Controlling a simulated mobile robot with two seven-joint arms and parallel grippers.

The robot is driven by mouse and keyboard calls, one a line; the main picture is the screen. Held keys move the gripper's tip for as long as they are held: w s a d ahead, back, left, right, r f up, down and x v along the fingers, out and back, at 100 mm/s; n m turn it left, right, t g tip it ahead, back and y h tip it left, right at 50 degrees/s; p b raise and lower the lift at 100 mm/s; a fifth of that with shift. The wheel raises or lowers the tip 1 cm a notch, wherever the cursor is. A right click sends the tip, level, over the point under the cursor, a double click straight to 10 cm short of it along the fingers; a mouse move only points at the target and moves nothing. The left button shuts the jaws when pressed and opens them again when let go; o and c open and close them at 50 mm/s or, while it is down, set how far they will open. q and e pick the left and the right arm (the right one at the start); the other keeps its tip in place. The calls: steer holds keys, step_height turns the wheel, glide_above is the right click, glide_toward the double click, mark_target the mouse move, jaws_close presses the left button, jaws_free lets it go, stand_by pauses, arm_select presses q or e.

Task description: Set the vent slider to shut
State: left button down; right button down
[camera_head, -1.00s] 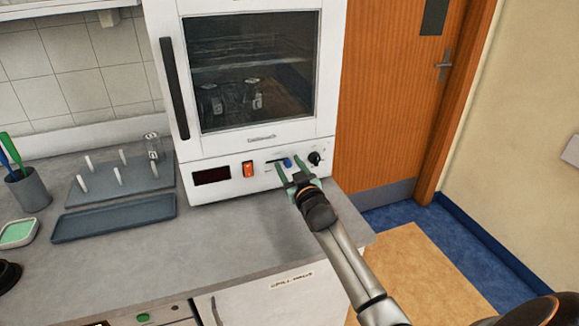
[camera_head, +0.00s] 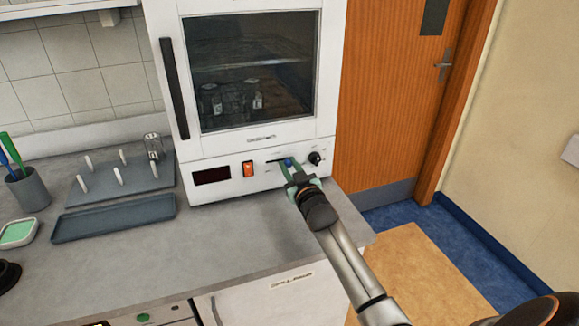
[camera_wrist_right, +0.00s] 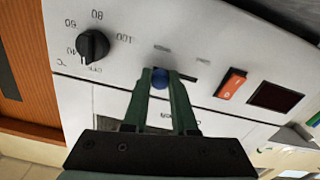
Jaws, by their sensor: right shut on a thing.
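The vent slider has a round blue knob (camera_head: 288,162) on the lower front panel of the white oven (camera_head: 250,145). In the head view its dark slot extends to the left of the knob. In the right wrist view the blue knob (camera_wrist_right: 160,79) sits between the green fingertips, and the dark slot shows to its right. My right gripper (camera_head: 289,166) is at the panel with its fingers shut on the knob. The fingers hide part of the knob and the slot. My left gripper is not in view.
A black dial (camera_head: 315,158) is just right of the slider, and an orange switch (camera_head: 248,169) and dark display (camera_head: 212,175) are to its left. A peg rack (camera_head: 120,182) and blue-grey tray (camera_head: 113,219) stand on the bench. The bench before the oven is clear.

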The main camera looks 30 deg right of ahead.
mark_target(267, 162)
stand_by(0.8)
steer(key=a, duration=0.2)
steer(key=w+a, duration=0.1)
steer(key=a, duration=0.1)
steer(key=shift+f+b, duration=0.1)
steer(key=shift+b, duration=0.3)
steer(key=shift+a, duration=0.4)
steer(key=shift+w, duration=0.1)
steer(key=c, duration=0.7)
jaws_free()
steer(key=shift+a, duration=0.15)
steer(key=shift+c, duration=0.2)
steer(key=shift+o, duration=0.2)
